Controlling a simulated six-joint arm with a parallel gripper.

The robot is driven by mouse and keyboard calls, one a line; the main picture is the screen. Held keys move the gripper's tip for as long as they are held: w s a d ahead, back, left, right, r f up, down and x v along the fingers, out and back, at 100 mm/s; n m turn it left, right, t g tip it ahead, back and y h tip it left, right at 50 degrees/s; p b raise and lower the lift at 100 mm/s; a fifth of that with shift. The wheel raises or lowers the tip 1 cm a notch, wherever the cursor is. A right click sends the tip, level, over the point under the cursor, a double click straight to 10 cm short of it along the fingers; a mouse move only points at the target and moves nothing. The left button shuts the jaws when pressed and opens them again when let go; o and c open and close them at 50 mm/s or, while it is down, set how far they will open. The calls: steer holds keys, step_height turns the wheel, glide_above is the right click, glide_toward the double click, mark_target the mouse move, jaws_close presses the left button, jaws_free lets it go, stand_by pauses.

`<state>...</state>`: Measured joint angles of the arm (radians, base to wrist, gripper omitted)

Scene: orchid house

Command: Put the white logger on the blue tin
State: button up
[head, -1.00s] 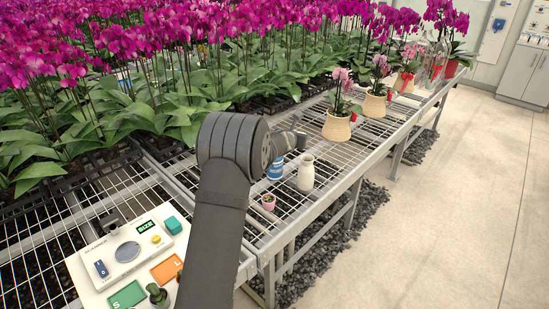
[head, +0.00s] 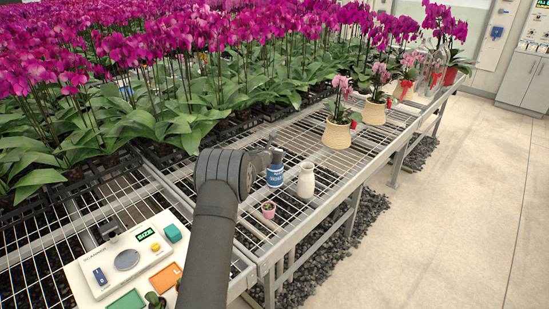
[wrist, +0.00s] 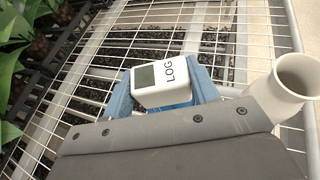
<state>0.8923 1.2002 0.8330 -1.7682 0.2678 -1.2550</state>
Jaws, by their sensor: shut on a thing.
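The white logger (wrist: 163,82), a small block with a dark screen and the letters LOG, sits between the blue fingers of my gripper (wrist: 165,92) in the wrist view. My gripper is shut on it. The blue tin (head: 275,177) with white lettering stands on the wire bench in the head view. My gripper (head: 277,157) is right above the tin's top there. I cannot make out the logger in the head view, nor whether it touches the tin. In the wrist view I cannot make out the tin for sure behind the logger and fingers.
A cream vase (head: 306,180) stands close to the right of the tin; its mouth (wrist: 297,75) shows beside my gripper. A small pink pot (head: 268,210) stands in front. A white scanner panel (head: 90,283) is at the front left. Orchids (head: 120,110) crowd the left.

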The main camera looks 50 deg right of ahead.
steer(key=shift+f, duration=0.95)
steer(key=o, duration=1)
steer(key=shift+f, duration=0.15)
steer(key=shift+s+a+r, duration=0.15)
steer(key=shift+a+r, duration=0.2)
steer(key=shift+r, duration=0.05)
steer(key=v, duration=1.1)
steer(key=shift+a+f, duration=0.1)
steer(key=x, duration=1.2)
steer(key=shift+s+r, duration=0.1)
steer(key=shift+r, duration=0.4)
